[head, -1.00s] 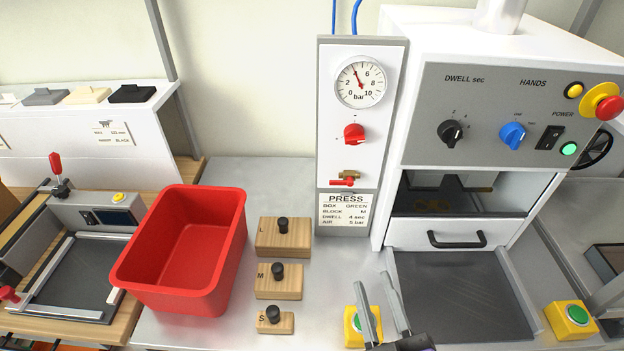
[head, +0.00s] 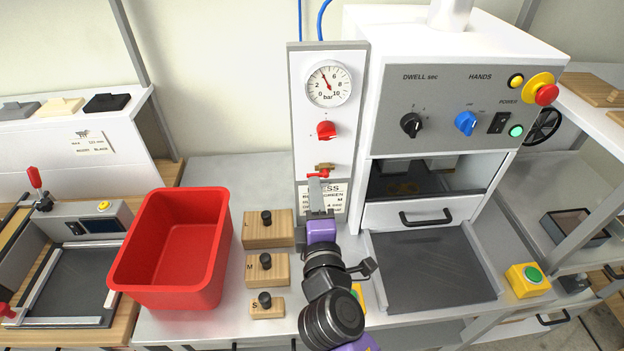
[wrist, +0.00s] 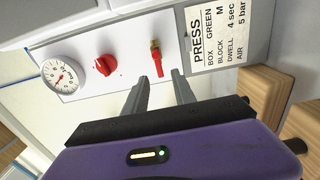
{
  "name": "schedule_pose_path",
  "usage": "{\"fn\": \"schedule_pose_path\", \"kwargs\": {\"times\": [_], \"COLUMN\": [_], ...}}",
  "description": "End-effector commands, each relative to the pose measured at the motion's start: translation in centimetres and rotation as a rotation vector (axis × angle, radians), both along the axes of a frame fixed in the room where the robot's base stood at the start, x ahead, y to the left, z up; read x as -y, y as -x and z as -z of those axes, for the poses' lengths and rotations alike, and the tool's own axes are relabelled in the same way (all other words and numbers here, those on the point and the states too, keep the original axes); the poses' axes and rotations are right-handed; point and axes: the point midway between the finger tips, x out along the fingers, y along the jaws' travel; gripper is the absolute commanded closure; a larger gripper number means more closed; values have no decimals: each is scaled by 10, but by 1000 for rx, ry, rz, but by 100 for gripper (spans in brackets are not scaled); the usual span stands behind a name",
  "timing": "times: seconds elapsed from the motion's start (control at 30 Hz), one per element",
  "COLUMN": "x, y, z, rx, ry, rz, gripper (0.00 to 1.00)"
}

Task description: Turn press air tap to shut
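The press air tap has a brass body (head: 323,166) and a red lever (wrist: 158,65), low on the white press panel (head: 298,120). In the wrist view the lever points down the picture, towards my gripper. In the head view my fingers partly hide the tap area. My gripper (wrist: 161,85) is open and empty. Its fingertips are just short of the panel, on the label side of the lever or straddling its line; contact does not show. The pressure gauge (head: 329,84) needle points near 5 bar. A red knob (head: 326,130) sits between gauge and tap.
The press label (wrist: 212,40) is right beside the fingertips in the wrist view. The press (head: 440,125) stands right of the panel. Wooden blocks (head: 268,235) and a red bin (head: 122,270) are to the left. A yellow button box (head: 527,281) is at the right.

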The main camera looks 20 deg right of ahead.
Motion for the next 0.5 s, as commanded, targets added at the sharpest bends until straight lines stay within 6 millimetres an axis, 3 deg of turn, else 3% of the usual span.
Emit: {"fn": "schedule_pose_path", "kwargs": {"times": [0.2, 0.5], "x": [9, 12], "y": [-27, -36], "z": [-2, 0], "rx": [1, 1], "ry": [-1, -3], "rz": [0, -1], "gripper": [68, 68]}}
